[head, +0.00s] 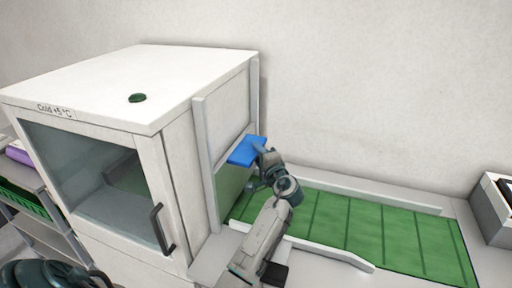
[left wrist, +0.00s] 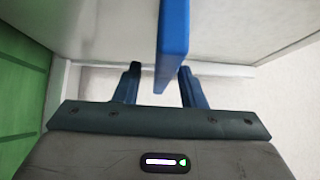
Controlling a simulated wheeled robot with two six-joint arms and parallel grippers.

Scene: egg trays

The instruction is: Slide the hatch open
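The white cold box (head: 130,85) stands at left. On its right side is a pale hatch panel (head: 230,112) between upright rails, with a blue handle (head: 246,151) sticking out. Below the handle is a greenish area; I cannot tell whether it is an opening or a reflection. My left gripper (head: 259,158) is at the handle. In the left wrist view the blue handle (left wrist: 173,45) reaches between the spread fingers of the left gripper (left wrist: 158,82), closer to the right finger, with a gap at the left. My right gripper does not show.
A green ribbed belt (head: 350,230) with low pale side rails runs right from the box. A glass front door with a dark handle (head: 160,229) faces me. A grey bin (head: 490,215) stands at far right. Shelves with a green crate (head: 25,200) are at left. The wall is close behind.

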